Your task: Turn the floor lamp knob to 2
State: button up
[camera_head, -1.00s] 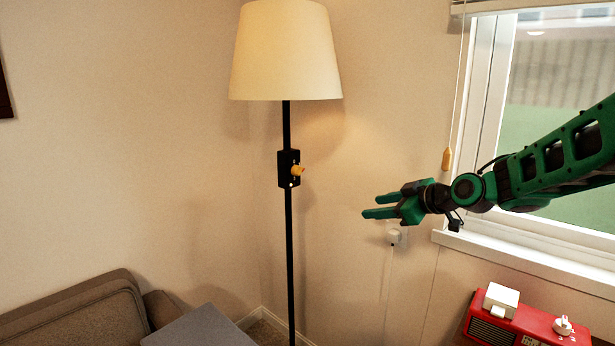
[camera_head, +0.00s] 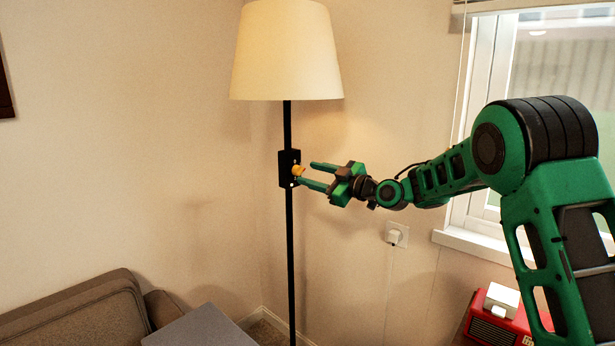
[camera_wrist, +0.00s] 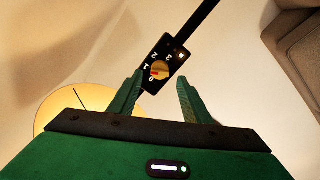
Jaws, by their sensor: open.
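The floor lamp (camera_head: 286,60) has a cream shade and a black pole, and its shade glows. A black control box (camera_head: 285,167) sits on the pole with a yellow-orange knob (camera_head: 298,170) facing right. In the wrist view the knob (camera_wrist: 160,71) has a red mark on its lower left side, near 1 and 0; the dial shows 0, 1, 2 and 3. My gripper (camera_head: 305,174) is open, with its fingertips close to the knob. In the wrist view the fingers (camera_wrist: 160,80) are on either side below the knob, and contact cannot be told.
A window (camera_head: 500,150) is behind my arm at the right. A red radio-like box (camera_head: 490,325) with a white item stands below it. A brown sofa (camera_head: 80,310) and a grey surface (camera_head: 200,328) are at lower left. A wall socket (camera_head: 397,234) is behind.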

aim_at(299, 171)
jog(key=shift+x, duration=1.5)
jog(key=c, duration=1)
jog(key=shift+d, duration=0.2)
jog(key=shift+c, duration=0.2)
